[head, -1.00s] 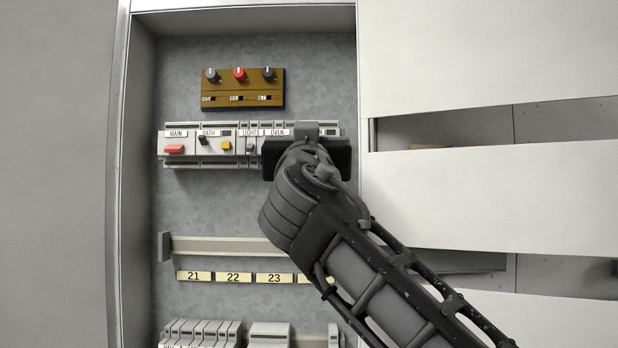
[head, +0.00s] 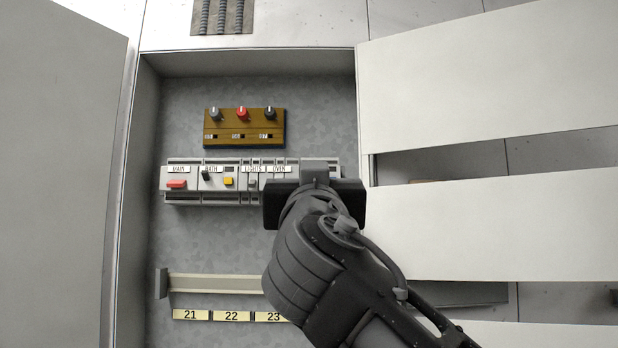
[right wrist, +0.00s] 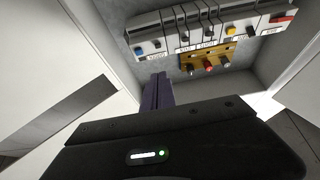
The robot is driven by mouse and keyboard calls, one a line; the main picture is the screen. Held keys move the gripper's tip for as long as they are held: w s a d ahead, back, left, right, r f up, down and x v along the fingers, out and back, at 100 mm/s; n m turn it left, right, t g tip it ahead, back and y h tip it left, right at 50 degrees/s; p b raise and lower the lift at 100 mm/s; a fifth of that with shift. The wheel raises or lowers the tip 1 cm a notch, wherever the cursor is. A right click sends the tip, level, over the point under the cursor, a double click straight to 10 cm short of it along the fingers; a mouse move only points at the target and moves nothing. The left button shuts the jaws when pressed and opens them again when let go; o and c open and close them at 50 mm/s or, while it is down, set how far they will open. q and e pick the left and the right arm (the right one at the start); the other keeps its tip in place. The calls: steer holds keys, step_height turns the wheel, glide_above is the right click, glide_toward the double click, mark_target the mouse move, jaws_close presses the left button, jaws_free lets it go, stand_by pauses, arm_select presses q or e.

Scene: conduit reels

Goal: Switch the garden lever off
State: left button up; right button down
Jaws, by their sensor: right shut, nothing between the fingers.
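A row of switch modules (head: 209,196) runs across the cabinet, with readable labels MAIN, BATH, LIGHTS and OVEN. The rightmost module is partly hidden behind my right gripper in the head view. In the right wrist view the row appears upside down. My left gripper is not in view.
A brown board (head: 244,141) with three knobs sits above the row. An empty rail (head: 215,283) and yellow number tags (head: 231,316) lie below. Cabinet side walls and white panels (head: 490,90) at right bound the space.

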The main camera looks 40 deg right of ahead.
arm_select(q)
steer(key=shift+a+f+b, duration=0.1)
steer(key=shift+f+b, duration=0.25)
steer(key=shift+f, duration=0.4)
arm_select(e)
steer(key=shift+s+a+f, duration=0.4)
steer(key=shift+f, duration=0.15)
steer(key=shift+s+a+f, duration=0.35)
steer(key=shift+f, duration=0.15)
